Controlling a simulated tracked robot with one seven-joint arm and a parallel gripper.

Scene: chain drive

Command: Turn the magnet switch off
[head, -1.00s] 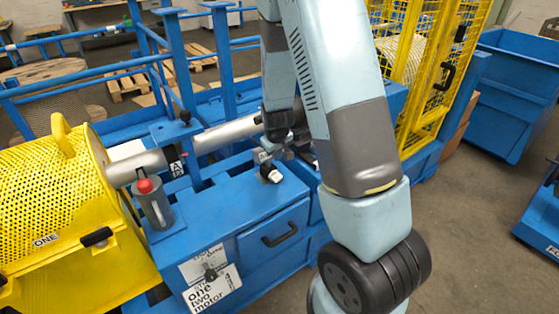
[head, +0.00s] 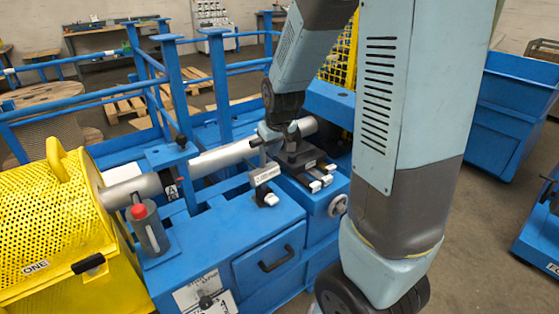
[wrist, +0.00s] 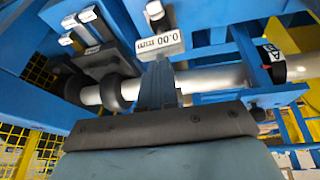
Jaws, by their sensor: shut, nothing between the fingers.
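A small grey block with a white 0.00 mm readout (wrist: 160,43) stands close beyond my fingertips in the wrist view. In the head view its grey bracket (head: 264,177) sits on the blue bench beside the shaft, with a white-ended piece (head: 266,199) at its front. A pale rounded knob (wrist: 155,10) shows above the readout in the wrist view. I cannot tell for sure which part is the magnet switch. My gripper (wrist: 160,75) is shut and empty, pointing at the readout block; whether it touches is unclear.
A silver shaft (head: 222,158) runs past the bracket to the yellow mesh guard (head: 60,225). A red-topped grey cylinder (head: 146,228) stands left on the blue bench (head: 215,222). A black slide with white-tipped parts (head: 312,172) and a round handwheel (head: 338,205) are right.

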